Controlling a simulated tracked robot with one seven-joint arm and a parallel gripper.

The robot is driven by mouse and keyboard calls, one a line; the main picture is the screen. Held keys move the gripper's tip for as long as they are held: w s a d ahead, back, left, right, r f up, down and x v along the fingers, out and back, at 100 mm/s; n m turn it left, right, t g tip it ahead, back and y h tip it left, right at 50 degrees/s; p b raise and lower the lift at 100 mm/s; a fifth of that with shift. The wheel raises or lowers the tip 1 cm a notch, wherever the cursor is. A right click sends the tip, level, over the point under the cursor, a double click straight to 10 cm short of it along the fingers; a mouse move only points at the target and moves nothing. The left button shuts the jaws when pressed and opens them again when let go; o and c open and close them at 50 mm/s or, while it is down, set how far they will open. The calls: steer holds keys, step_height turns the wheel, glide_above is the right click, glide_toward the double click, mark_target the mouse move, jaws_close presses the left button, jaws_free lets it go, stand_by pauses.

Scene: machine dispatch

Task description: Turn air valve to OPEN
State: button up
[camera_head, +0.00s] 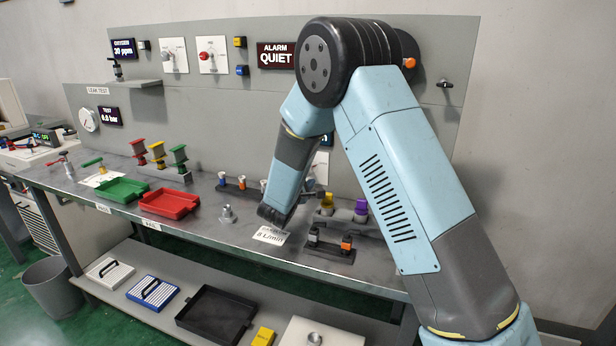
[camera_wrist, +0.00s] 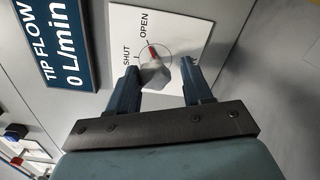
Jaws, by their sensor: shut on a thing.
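The air valve (camera_wrist: 156,74) shows in the wrist view as a pale grey handle with a red tip, on a white plate (camera_wrist: 182,22) marked OPEN and SHUT. The red tip points up the picture, towards the OPEN word; SHUT lies to its left. My gripper (camera_wrist: 160,77) has one finger on each side of the handle and is shut on it. The fingers partly hide the plate. In the head view my arm hides the gripper and the valve; an edge of a white plate (camera_head: 320,165) shows beside the arm.
A blue TIP FLOW display (camera_wrist: 55,40) reads 0 L/min beside the plate. In the head view, the bench holds a red tray (camera_head: 169,203), a green tray (camera_head: 122,190) and several coloured spools. An alarm display (camera_head: 276,56) reads QUIET.

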steer(key=o, duration=0.3)
steer(key=shift+r, duration=0.1)
steer(key=shift+a, duration=0.1)
steer(key=shift+s, duration=0.1)
steer(key=v, duration=1.3)
steer(key=shift+s, duration=0.2)
